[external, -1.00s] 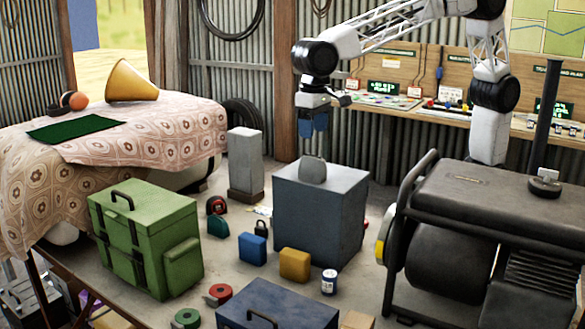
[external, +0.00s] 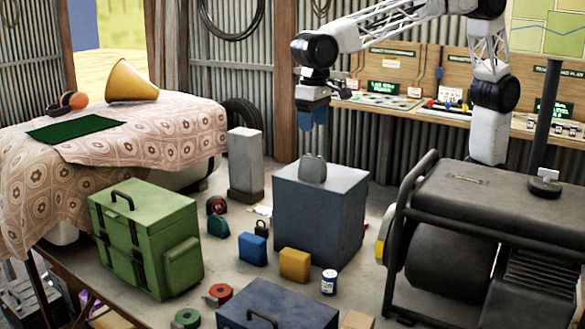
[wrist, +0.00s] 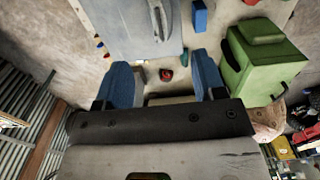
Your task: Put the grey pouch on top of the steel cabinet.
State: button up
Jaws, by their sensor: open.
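The grey pouch (external: 313,169) stands upright on top of the steel cabinet (external: 318,218), near the middle of its top face. In the wrist view the pouch (wrist: 161,18) rests on the cabinet's top (wrist: 128,30) at the upper edge of the picture. My gripper (external: 312,118) hangs above the cabinet and is clear of the pouch. In the wrist view its two blue fingers (wrist: 163,82) are spread apart with nothing between them.
A green case (external: 145,240) stands on the left. A blue box (external: 253,249), a yellow box (external: 294,264) and a small can (external: 329,282) stand in front of the cabinet. A grey post (external: 245,162) stands behind left. A dark machine (external: 480,235) is at right.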

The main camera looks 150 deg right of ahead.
jog(key=s+a+n, duration=0.3)
jog(key=s+a, duration=0.2)
jog(key=a, duration=0.3)
jog(key=s+a+n+t, duration=0.1)
jog(key=s+a+n, duration=0.2)
jog(key=s+a, duration=0.35)
jog(key=s+a+n, duration=0.3)
jog(key=s+a, duration=0.1)
jog(key=a, duration=0.5)
jog(key=s+a+f+n, duration=0.4)
jog(key=s+a, duration=0.3)
jog(key=s, duration=0.3)
jog(key=s+a+f+n+t, duration=0.1)
jog(key=s+a+f+n, duration=0.3)
jog(key=s, duration=0.6)
jog(key=a+f, duration=0.2)
jog(key=a, duration=0.1)
jog(key=shift+s+n+t, duration=0.25)
jog(key=shift+n+t, duration=0.05)
jog(key=shift+n, duration=0.1)
